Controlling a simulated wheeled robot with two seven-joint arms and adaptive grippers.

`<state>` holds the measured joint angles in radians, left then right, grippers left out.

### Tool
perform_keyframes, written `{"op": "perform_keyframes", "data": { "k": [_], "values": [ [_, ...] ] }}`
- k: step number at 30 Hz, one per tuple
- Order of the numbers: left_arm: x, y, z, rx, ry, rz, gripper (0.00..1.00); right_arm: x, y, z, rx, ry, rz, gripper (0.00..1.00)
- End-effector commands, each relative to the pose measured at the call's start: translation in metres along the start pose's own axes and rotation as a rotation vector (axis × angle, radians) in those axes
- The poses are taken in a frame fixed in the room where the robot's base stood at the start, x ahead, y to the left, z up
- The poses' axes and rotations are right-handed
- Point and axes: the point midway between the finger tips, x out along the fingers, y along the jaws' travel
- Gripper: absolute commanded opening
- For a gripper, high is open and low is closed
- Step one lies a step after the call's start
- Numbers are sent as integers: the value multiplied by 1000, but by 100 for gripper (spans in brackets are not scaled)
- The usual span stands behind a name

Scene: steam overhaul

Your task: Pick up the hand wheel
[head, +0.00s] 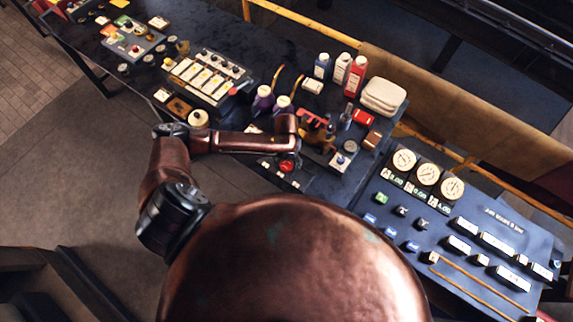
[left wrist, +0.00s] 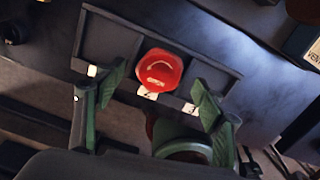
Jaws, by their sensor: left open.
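A red round piece (left wrist: 160,72), which I take for the hand wheel, sits in the middle part of a dark three-part tray (left wrist: 222,60) in the left wrist view. In the head view the same red piece (head: 287,166) shows in the tray near the table's front edge. My left gripper (left wrist: 158,88) is open, its two green fingers apart on either side of the red piece's near side, with nothing held. In the head view the left gripper (head: 289,138) is above the tray, its fingers mostly hidden by my wrist. My right gripper is out of view.
White number cards lie at the tray's near edge. A red-and-orange device (head: 316,130) stands close behind my left wrist. Two purple jars (head: 264,98), several bottles and folded cloths (head: 383,96) stand farther back. A gauge panel (head: 470,215) is at right.

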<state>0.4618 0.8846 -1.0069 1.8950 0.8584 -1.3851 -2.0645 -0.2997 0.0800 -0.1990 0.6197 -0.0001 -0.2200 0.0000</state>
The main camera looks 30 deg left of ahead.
Motion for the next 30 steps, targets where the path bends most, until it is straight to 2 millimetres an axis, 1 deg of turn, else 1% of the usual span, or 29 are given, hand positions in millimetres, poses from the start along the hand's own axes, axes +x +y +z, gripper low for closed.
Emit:
{"op": "perform_keyframes", "data": {
  "k": [1,4,7,12,30],
  "values": [
    [6,0,0,-1,1,1,63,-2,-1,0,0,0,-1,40],
    [15,0,0,1,0,0,63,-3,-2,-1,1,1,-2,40],
    [19,0,0,1,-2,1,63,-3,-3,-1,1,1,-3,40],
    [19,0,0,1,-2,1,63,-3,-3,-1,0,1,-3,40],
    [18,0,0,1,-2,1,22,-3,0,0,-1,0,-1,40]
  ]
}}
